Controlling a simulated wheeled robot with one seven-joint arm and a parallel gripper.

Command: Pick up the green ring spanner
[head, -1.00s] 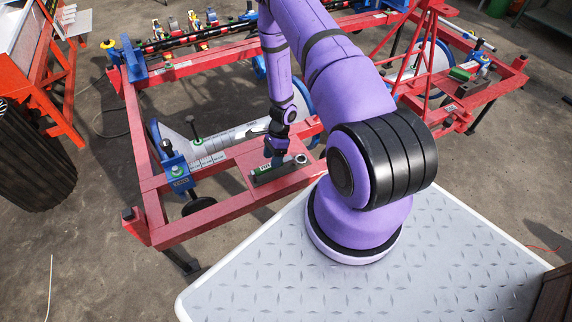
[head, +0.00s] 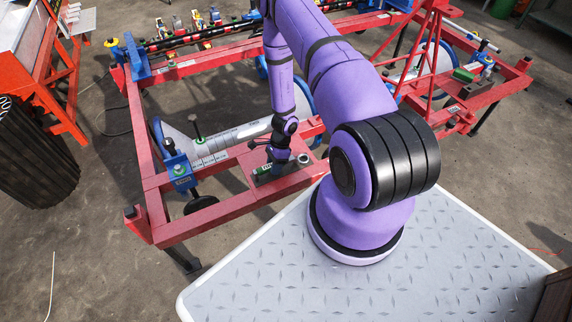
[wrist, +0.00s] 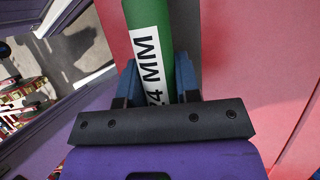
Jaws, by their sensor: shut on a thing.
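The green ring spanner (wrist: 150,45) has a green handle with a white label ending in "4 MM". In the wrist view its handle runs up between the blue fingers of my gripper (wrist: 158,85), which is shut on it. In the head view my gripper (head: 278,166) is down at a dark grey holder (head: 286,178) on the red frame. A green bit of the spanner (head: 264,168) shows left of the fingers. A grey ring shape shows right of them. My gripper hides the middle, and I cannot tell whether the spanner is clear of the holder.
Another dark holder with a green item (head: 463,75) sits on the frame at the far right. A metal plate deck (head: 280,270) lies in front.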

